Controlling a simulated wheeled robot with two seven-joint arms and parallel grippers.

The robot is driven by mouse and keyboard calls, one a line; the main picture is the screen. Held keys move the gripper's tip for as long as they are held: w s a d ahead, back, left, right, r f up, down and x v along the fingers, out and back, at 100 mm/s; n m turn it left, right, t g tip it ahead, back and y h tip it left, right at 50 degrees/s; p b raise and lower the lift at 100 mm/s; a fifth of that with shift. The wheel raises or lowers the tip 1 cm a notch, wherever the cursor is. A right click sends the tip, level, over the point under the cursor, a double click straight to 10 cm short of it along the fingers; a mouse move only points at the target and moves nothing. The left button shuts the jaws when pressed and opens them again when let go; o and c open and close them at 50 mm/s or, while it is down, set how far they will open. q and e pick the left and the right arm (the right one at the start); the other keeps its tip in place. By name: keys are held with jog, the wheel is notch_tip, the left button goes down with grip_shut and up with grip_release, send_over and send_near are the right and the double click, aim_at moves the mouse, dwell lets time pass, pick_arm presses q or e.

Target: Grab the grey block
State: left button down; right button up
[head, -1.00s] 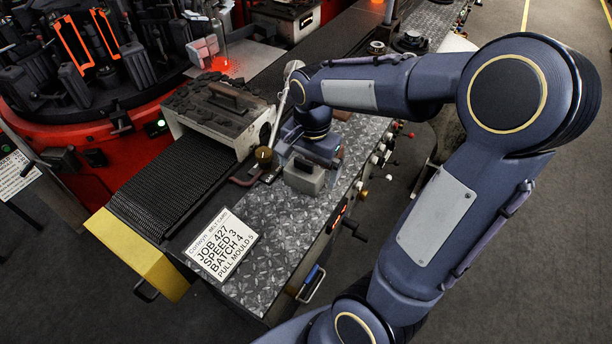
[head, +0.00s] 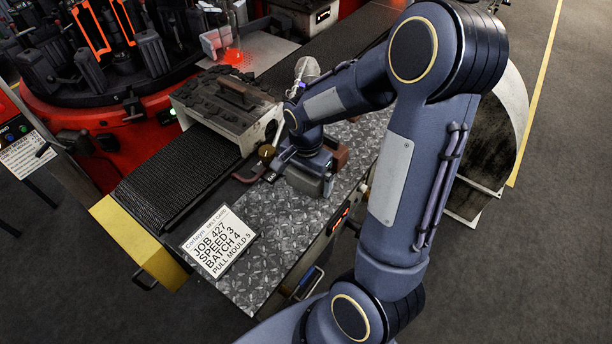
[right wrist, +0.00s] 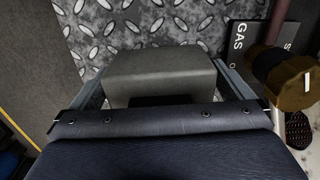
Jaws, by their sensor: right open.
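The grey block (head: 304,184) sits on the diamond-plate top (head: 262,238) of the bench, under my right gripper (head: 308,173). In the right wrist view the block (right wrist: 158,72) fills the middle, between the two open fingers of the right gripper (right wrist: 160,88). One finger is on each side of it. On the right side the finger looks very close to the block, and I cannot tell whether they touch. The block's near lower part is hidden by the gripper body. My left gripper is out of view.
A brown block (head: 340,154) stands close behind the gripper. A brass knob (head: 266,152) and pipe are just to the left. A white job card (head: 219,241) lies on the bench's front. The dark belt (head: 172,172) runs at left. Bare plate is free in front.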

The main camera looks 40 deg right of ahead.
jog(key=c, duration=1.4)
jog(key=shift+c, duration=0.4)
jog(key=shift+r, duration=0.1)
